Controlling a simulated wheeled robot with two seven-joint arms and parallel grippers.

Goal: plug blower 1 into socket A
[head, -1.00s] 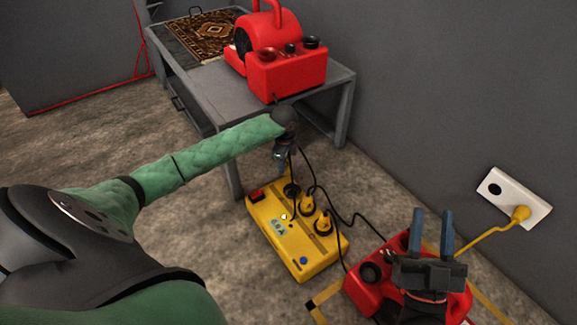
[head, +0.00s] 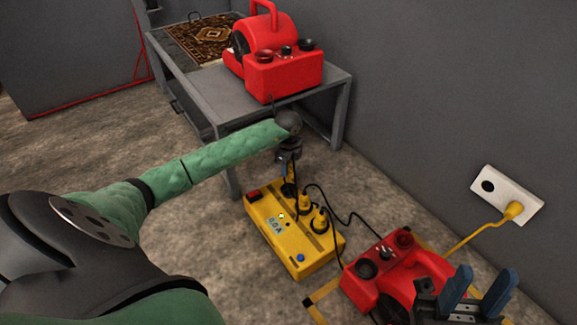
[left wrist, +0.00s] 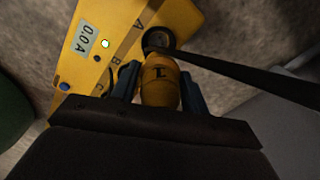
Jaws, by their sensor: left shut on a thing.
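My left gripper (head: 288,168) is shut on a yellow plug (left wrist: 160,85) marked 1, just over the far end of the yellow power box (head: 285,250). In the left wrist view the dark ring of socket A (left wrist: 156,39) shows just past the plug's tip. I cannot tell whether the tip touches or enters it. The box's display (left wrist: 86,38) reads 0.0 A. Two other yellow plugs stand in the box beside it, the nearer one (head: 320,220) clearest in the head view. My right gripper (head: 481,290) is open and empty at the lower right.
Another red blower (head: 385,262) is on the floor right of the box. Black cables run around the box. A white wall socket (head: 490,188) holds a yellow plug.

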